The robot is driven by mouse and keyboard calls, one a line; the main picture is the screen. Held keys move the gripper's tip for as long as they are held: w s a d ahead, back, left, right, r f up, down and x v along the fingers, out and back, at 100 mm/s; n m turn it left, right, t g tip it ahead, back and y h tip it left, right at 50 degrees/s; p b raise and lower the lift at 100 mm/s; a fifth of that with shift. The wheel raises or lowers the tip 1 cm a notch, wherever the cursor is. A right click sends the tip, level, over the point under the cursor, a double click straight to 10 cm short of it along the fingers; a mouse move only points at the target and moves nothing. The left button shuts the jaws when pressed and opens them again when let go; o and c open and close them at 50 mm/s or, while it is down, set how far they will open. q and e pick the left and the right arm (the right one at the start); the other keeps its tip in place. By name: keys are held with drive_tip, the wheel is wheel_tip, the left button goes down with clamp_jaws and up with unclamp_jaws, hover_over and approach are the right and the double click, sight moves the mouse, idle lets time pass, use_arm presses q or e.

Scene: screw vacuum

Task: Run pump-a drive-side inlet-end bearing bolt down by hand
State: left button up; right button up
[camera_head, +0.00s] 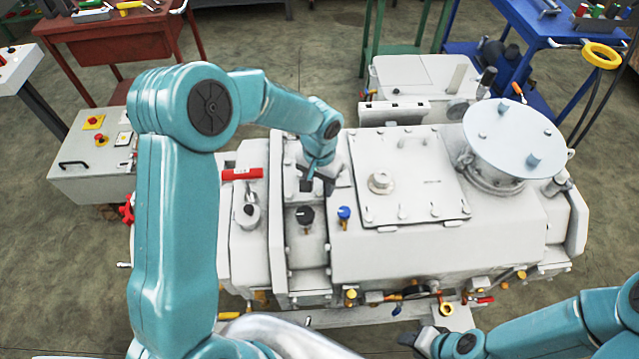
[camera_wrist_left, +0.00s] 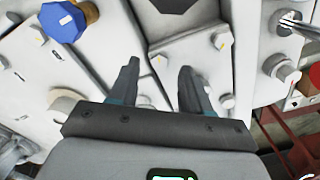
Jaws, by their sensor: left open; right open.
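The white pump (camera_head: 440,235) fills the middle of the head view. My left gripper (camera_head: 318,188) is open above the pump's left end block, among flat plates with bolts. Bolt heads (camera_wrist_left: 221,41) stand on the plate to the right of the fingers, and another bolt head (camera_wrist_left: 227,101) sits lower. I cannot tell which one is the inlet-end bearing bolt. My right gripper (camera_head: 425,340) is open low in the head view, in front of the pump, and empty.
A blue knob (camera_head: 344,213) and a black knob (camera_head: 305,215) stand up near the left gripper. A red-handled valve (camera_head: 243,175) is to its left. A round flanged cover (camera_head: 515,132) rises at the right. Workbenches stand behind.

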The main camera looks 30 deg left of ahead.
use_arm(q)
drive_tip(key=shift+f, duration=0.45)
drive_tip(key=shift+s+d+f, duration=0.1)
drive_tip(key=shift+s+f, duration=0.1)
drive_tip(key=shift+w, duration=0.1)
clamp_jaws()
drive_tip(key=shift+f+m, duration=0.1)
drive_tip(key=shift+m, duration=0.2)
